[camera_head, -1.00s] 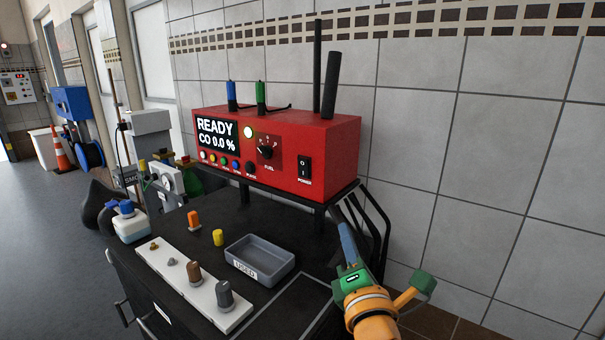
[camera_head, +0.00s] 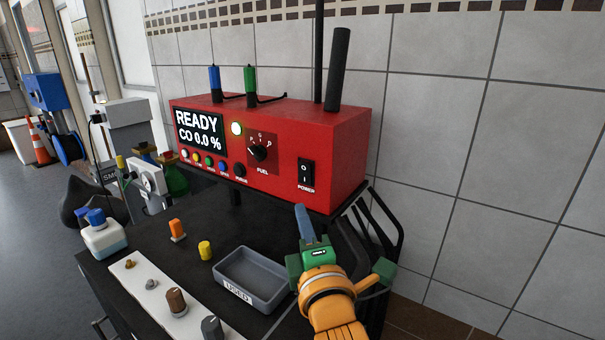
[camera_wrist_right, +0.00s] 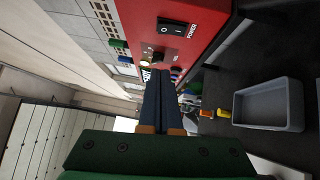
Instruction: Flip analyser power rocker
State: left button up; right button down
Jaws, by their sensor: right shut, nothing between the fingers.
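The red analyser (camera_head: 270,150) stands on a raised black shelf against the tiled wall. Its screen reads READY and CO 0.0 %. The black power rocker (camera_head: 306,173), marked O and I, is at the right of its front face. The rocker also shows large at the top of the right wrist view (camera_wrist_right: 172,27). My right gripper (camera_head: 301,210) is shut and empty, its fingertips a little below the rocker and apart from it. In the right wrist view its closed fingers (camera_wrist_right: 160,80) point along the analyser's front. My left gripper is not in view.
A grey tray labelled USED (camera_head: 253,277) sits on the black cart top, left of my right gripper. A white strip with several knobs (camera_head: 150,300), a yellow cap (camera_head: 205,250) and an orange cap (camera_head: 177,229) lie farther left. Black rails (camera_head: 378,222) stand at the right.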

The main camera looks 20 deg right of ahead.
jog(key=p, duration=0.2)
send_near(300, 167)
jog(key=w+a, duration=0.2)
jog(key=w, duration=0.1)
jog(key=shift+w+d+r+p, duration=0.2)
jog(key=shift+w+d+p, duration=0.4)
jog(key=shift+w+d, duration=0.8)
